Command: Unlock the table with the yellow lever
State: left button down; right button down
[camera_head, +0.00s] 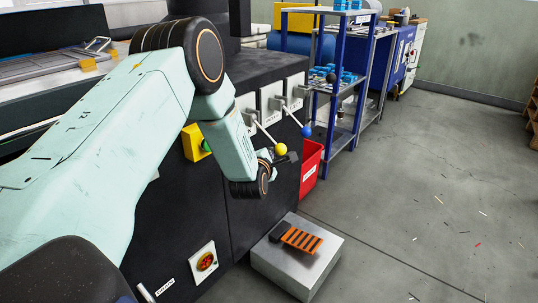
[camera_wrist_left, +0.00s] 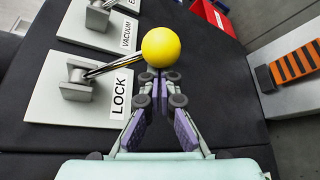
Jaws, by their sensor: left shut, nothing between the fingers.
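The yellow lever ends in a yellow ball knob (camera_head: 281,149); its thin rod reaches out from a white plate on the dark machine. In the left wrist view the yellow lever's knob (camera_wrist_left: 161,47) lies straight beyond the fingertips, and its plate (camera_wrist_left: 50,108) is labelled LOCK. My left gripper (camera_head: 289,158) is right by the knob; in the left wrist view my left gripper (camera_wrist_left: 158,82) is shut with nothing between its fingers. The fingertips appear very close to the knob; I cannot tell whether they touch it. My right gripper is not in view.
A lever with a blue knob (camera_head: 306,131) is just beyond the yellow one. A plate labelled VACUUM (camera_wrist_left: 103,30) adjoins the LOCK plate. A red bin (camera_head: 311,165), a blue shelf rack (camera_head: 364,85) and a metal box with an orange slatted pedal (camera_head: 301,240) stand nearby. The floor at right is mostly clear.

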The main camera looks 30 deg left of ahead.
pick_arm(q)
notch_tip(320, 180, up, 14)
jog(key=d+n+g+h, duration=0.1)
jog(key=n+h, duration=0.3)
jog(key=n, duration=0.1)
jog(key=shift+d+f+g, duration=0.15)
jog(key=shift+f+g, duration=0.05)
jog(key=shift+g, duration=0.1)
dwell(0.3)
jog(key=shift+r, duration=0.2)
dwell(0.3)
notch_tip(320, 180, down, 5)
jog(key=b, duration=0.4)
jog(key=a+p+v, duration=0.1)
jog(key=p+v, duration=0.8)
jog(key=v, duration=0.1)
jog(key=shift+s+a+r, duration=0.25)
jog(key=shift+a+r, duration=0.1)
jog(key=shift+r, duration=0.05)
